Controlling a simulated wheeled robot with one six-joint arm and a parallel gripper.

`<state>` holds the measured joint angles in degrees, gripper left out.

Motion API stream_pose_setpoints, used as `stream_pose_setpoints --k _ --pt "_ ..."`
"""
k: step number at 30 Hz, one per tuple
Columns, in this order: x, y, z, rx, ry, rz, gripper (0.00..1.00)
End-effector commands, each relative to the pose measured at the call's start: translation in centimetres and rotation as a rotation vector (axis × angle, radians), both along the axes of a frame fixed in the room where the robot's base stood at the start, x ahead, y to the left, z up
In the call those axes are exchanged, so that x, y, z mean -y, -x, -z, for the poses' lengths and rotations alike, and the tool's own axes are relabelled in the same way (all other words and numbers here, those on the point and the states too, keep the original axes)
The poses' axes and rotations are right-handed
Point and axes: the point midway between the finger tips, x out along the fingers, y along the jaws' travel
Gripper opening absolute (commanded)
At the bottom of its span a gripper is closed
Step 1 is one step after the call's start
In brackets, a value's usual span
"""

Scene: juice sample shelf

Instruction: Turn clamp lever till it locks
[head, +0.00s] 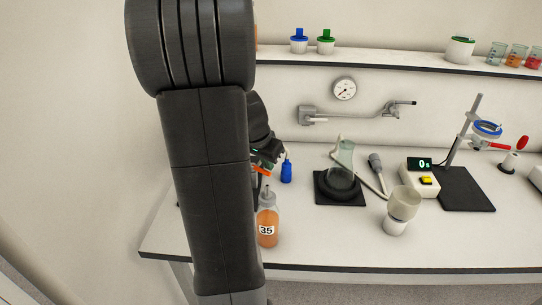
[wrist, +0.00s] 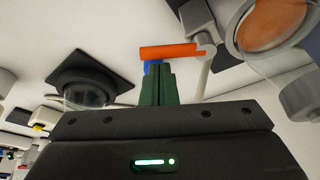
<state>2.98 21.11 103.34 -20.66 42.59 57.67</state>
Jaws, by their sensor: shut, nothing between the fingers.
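An orange lever (wrist: 172,51) shows in the wrist view as a straight bar, joined at its right end to a grey pivot (wrist: 206,48) on a pale rod. My gripper (wrist: 158,66) has its green fingers together, with nothing between them. Their tips are just below the lever's left half in that picture; I cannot tell whether they touch it. In the head view my gripper (head: 269,154) is beside the arm, and a bit of the orange lever (head: 262,171) shows below it. My arm hides much of this area.
An orange juice bottle marked 35 (head: 267,228) stands in front of the gripper, and a small blue bottle (head: 286,171) close to its right. A flask (head: 343,160) on a black base and a stand with a red clamp (head: 497,146) are farther right.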

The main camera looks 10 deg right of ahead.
Motion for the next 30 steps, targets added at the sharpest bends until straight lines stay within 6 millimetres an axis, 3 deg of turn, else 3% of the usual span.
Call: stream_pose_setpoints --k 30 --pt "-1.6 1.5 0.2 -0.004 0.000 0.140 0.00"
